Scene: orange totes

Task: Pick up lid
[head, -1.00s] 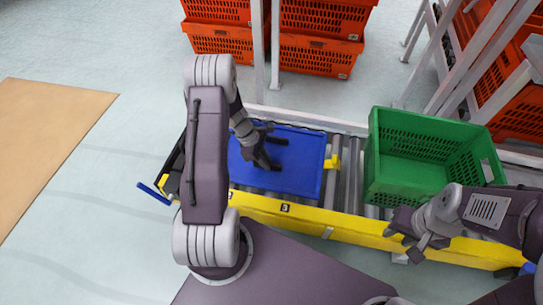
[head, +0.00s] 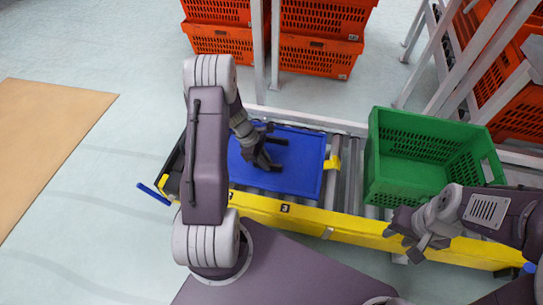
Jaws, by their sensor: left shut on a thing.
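The lid (head: 301,171) is a flat blue rectangular panel lying over the roller conveyor, left of the green crate. My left gripper (head: 274,154) is over the lid's middle-left part, its dark fingers shut on the lid. The exact grip point is partly hidden by the fingers and wrist. My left arm covers the lid's left end. My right gripper (head: 424,246) hangs over the yellow conveyor rail in front of the green crate, away from the lid. Its finger opening is too small to make out.
An empty green crate (head: 376,165) stands on the conveyor to the right. A yellow rail (head: 285,209) runs along the conveyor's near side, with a yellow stop (head: 333,162) beside the lid. Orange totes (head: 318,54) are stacked behind, and metal rack posts (head: 275,45) stand there.

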